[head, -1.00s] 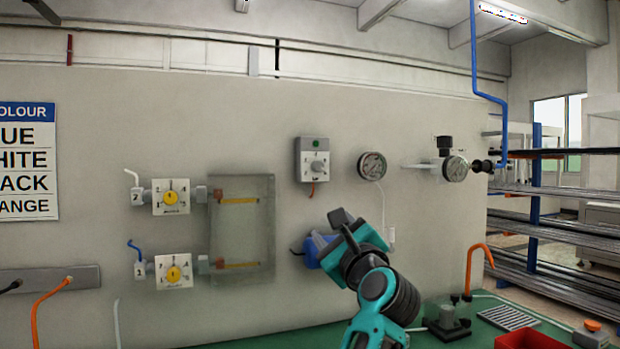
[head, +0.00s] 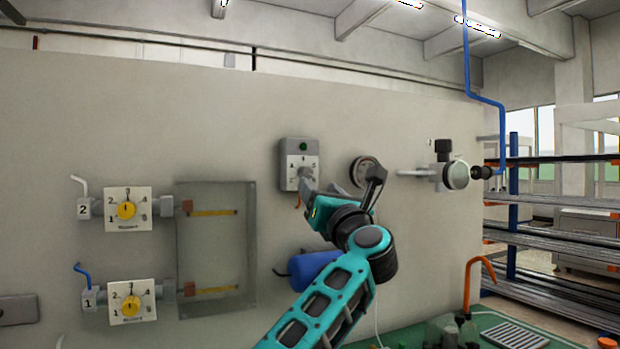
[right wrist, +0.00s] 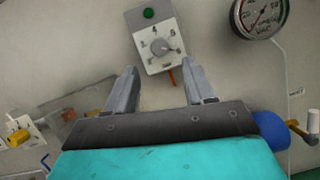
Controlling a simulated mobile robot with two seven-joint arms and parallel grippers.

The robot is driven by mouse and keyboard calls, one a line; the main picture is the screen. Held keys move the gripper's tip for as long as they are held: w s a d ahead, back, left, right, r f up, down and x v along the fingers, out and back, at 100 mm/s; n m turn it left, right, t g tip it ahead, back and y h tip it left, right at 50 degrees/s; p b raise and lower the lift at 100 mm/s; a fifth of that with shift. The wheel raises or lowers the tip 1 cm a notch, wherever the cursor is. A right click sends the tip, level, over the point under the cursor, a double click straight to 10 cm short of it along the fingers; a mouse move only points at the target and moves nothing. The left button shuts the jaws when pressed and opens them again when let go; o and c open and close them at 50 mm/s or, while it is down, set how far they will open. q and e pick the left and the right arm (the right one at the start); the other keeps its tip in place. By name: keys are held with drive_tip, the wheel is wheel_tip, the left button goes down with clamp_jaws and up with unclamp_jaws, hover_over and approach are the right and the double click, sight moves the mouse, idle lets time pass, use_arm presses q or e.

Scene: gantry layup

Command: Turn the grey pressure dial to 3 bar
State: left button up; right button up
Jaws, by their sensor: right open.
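The grey dial (head: 305,173) sits on a white-faced control box with a green button on top, fixed to the wall in the middle of the head view. The dial also shows in the right wrist view (right wrist: 160,47), with small numbers around it; its exact setting is too blurred to read. My right gripper (head: 337,186) is at the lower right of the box in the head view. In the right wrist view its two fingers (right wrist: 162,76) are spread and empty, below the dial and apart from it. My left gripper is out of view.
A round gauge (head: 365,171) hangs right of the box, partly behind my gripper. A blue cylinder (head: 313,270) is lower down. Two yellow dials (head: 126,210) (head: 130,306) and a clear panel (head: 215,250) are to the left. A regulator (head: 440,174) is at right.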

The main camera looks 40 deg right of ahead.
sight(308, 175)
drive_tip(key=shift+x, duration=3.2)
clamp_jaws()
